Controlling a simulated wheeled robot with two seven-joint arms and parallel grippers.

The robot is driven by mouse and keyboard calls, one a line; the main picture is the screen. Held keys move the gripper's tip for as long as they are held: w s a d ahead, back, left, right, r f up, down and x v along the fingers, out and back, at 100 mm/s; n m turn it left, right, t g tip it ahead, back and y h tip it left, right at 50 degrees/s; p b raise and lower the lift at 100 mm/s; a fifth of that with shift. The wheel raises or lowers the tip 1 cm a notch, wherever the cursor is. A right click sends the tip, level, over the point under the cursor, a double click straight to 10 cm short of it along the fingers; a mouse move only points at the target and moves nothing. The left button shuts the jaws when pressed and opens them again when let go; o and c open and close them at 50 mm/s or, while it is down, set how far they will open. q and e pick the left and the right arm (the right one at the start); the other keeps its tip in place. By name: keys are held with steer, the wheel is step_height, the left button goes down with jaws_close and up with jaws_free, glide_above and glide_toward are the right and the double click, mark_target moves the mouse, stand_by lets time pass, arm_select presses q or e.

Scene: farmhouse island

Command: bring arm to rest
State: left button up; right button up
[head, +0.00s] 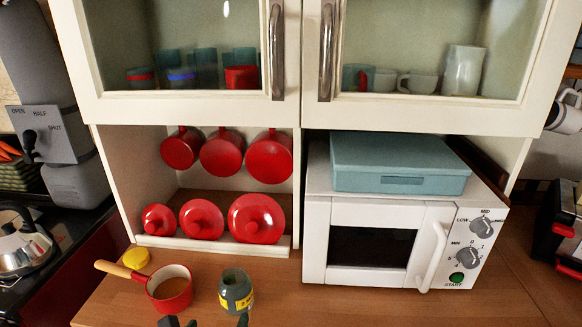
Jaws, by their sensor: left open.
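The tips of my left gripper (206,321) show at the bottom edge of the head view, left of centre. Its two dark fingers are apart and nothing shows between them. The rest of the gripper and its arm are cut off by the frame. A dark grey-green jar (236,293) with a yellow label stands upright just beyond the right fingertip; I cannot tell whether they touch. A red saucepan (172,289) with a wooden handle stands beyond the left fingertip. My right gripper is not in view.
A yellow lid (136,258) lies behind the saucepan. A white microwave (316,240) with a blue-green box (398,163) on top stands at right. Red pans (222,153) hang in the open shelf, with red lids (257,219) below. Counter (400,307) before the microwave is clear.

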arm_select(q)
steer(key=s+a+f+n+g, duration=0.25)
steer(key=s+n+g, duration=0.25)
steer(key=s+n, duration=0.8)
steer(key=s+a+f+n+g, duration=0.2)
steer(key=s+a+n+g, duration=0.3)
steer(key=n, duration=1.3)
steer(key=s+d+f+b, duration=0.1)
steer(key=s+f+b, duration=0.1)
steer(key=f, duration=1.3)
steer(key=s+d+f+b, duration=0.1)
steer(key=s+f+b, duration=0.1)
steer(key=f, duration=1.2)
steer(key=s+a+f+g+b, duration=0.1)
steer(key=s+a+f+b, duration=0.1)
steer(key=s+f, duration=1.3)
step_height(320, 180, down, 3)
steer(key=shift+s+a+r+g+b, duration=0.1)
steer(key=shift+s+a+g+b, duration=0.3)
steer(key=shift+b, duration=0.25)
